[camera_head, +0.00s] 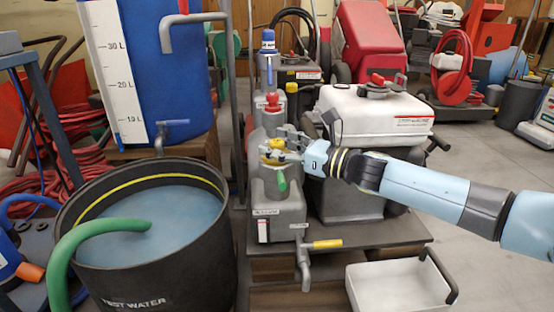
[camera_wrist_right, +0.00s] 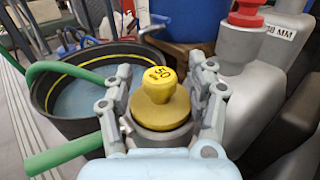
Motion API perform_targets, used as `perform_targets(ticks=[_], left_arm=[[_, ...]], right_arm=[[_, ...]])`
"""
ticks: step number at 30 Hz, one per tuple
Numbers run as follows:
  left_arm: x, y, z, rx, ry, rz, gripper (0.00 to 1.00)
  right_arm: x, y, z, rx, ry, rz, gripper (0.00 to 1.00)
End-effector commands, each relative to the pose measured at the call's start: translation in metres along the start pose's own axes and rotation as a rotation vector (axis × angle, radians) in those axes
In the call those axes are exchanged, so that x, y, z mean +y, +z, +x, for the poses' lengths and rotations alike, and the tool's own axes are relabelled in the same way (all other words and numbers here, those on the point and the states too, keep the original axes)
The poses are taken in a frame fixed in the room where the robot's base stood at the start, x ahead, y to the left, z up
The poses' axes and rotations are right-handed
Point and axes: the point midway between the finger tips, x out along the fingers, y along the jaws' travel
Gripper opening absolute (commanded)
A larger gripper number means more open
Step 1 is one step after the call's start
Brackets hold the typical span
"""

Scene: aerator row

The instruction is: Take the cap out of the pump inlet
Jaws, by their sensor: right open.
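The yellow cap (camera_wrist_right: 160,92) has a knob on top with dark markings and sits upright in the round inlet of the nearest grey pump (camera_head: 280,212). In the head view the cap (camera_head: 274,147) is partly hidden by my right gripper (camera_head: 283,149). My right gripper (camera_wrist_right: 160,95) is open, with one finger on each side of the cap. I cannot tell whether the fingers touch it. My left gripper does not show.
A red cap (camera_head: 272,101) and a blue cap (camera_head: 268,38) top grey pumps behind. A black test water tub (camera_head: 165,285) with a green hose (camera_head: 85,235) stands left. A white tray (camera_head: 400,284) lies front right. A yellow-handled tap (camera_head: 322,244) juts out in front.

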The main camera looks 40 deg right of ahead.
Motion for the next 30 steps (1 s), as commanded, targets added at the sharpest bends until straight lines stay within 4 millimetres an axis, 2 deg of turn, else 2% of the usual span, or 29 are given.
perform_targets(ticks=[2, 15, 30], left_arm=[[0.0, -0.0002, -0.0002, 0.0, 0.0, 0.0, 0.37], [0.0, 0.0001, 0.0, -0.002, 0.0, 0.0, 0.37], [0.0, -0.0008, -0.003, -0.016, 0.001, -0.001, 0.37]], right_arm=[[0.0, 0.0003, -0.0001, 0.0, 0.0, 0.0, 0.56], [0.0, 0.0001, -0.0003, 0.0, 0.0, 0.0, 0.0], [0.0, 0.0047, -0.0002, -0.001, 0.001, 0.0, 0.0]])
